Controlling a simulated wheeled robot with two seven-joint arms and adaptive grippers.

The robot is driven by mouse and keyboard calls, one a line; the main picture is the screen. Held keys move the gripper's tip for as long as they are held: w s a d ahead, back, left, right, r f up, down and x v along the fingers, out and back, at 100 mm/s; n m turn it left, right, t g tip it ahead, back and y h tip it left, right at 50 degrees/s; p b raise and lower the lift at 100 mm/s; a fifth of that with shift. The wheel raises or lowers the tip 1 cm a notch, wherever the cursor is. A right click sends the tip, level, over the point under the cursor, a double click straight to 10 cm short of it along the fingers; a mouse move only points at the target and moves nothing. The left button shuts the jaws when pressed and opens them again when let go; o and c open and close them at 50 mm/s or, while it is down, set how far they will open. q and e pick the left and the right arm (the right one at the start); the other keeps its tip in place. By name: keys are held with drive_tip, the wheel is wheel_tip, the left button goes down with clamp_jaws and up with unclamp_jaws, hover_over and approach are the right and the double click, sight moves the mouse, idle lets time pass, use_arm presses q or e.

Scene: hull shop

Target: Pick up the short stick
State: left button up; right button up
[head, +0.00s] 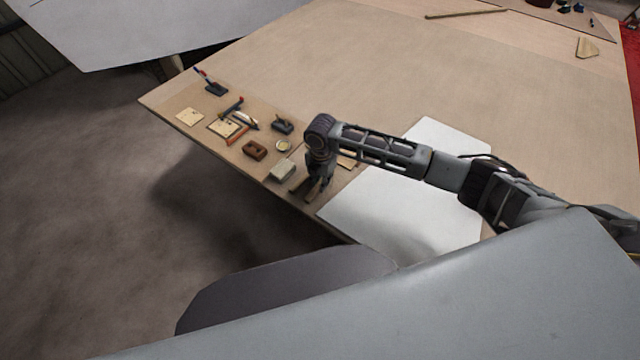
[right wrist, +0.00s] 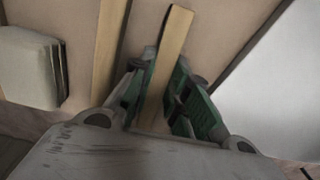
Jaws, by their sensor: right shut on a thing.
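My right gripper (head: 315,194) points down at the near edge of the wooden table, left of a white sheet. In the right wrist view its green-lined fingers (right wrist: 168,100) are shut on a pale wooden stick (right wrist: 172,55), which lies between them; its far end shows, so I take it as the short stick. A second pale stick (right wrist: 107,50) lies parallel to its left, apart from the fingers, and runs out of the picture at the top. I cannot tell whether the held stick touches the table. My left gripper is not in view.
A pale block (head: 282,170) sits just left of the gripper; a brown block (head: 254,150), a round tin (head: 282,146) and several tools lie farther left. The white sheet (head: 400,195) is to the right. The table's middle (head: 330,70) is clear.

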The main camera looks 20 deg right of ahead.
sight(320, 181)
drive_tip(key=shift+r, duration=0.2)
wheel_tip(320, 181, up, 10)
drive_tip(key=shift+f, duration=0.15)
idle(0.4)
drive_tip(key=shift+w+b, duration=0.35)
drive_tip(key=shift+w, duration=0.05)
idle(0.6)
